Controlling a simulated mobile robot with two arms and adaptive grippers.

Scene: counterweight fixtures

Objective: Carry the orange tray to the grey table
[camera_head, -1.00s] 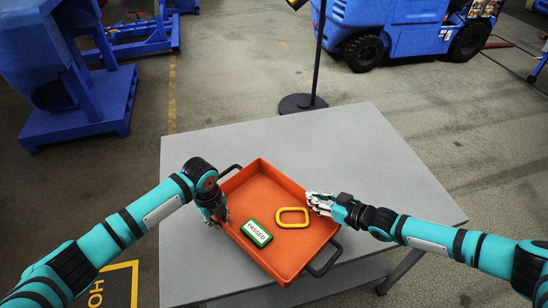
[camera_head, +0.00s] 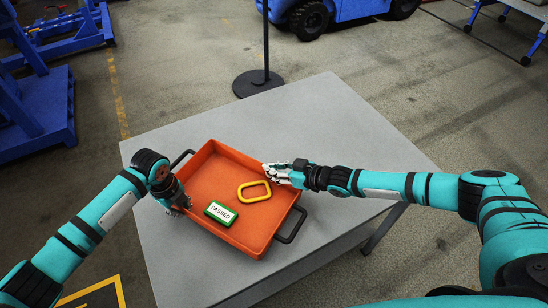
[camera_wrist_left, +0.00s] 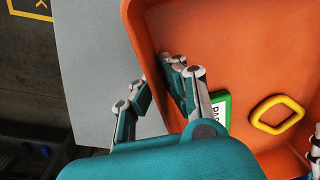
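The orange tray (camera_head: 233,168), with black handles at two ends, is over the grey table (camera_head: 330,115) near its left front part. Whether its base touches the tabletop is hidden. A green-framed PASSED block (camera_head: 220,213) and a yellow ring (camera_head: 254,191) lie inside the tray. My left gripper (camera_head: 180,205) is at the tray's left wall. In the left wrist view its fingers (camera_wrist_left: 160,90) stand on both sides of that wall; how tightly is unclear. My right gripper (camera_head: 276,173) is at the tray's opposite wall; its closure on the wall cannot be made out.
A black post on a round base (camera_head: 258,83) stands behind the table. Blue machinery (camera_head: 40,110) is at the left and a blue vehicle (camera_head: 312,20) at the back. The table's far and right parts are bare. Concrete floor (camera_head: 450,110) is open at the right.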

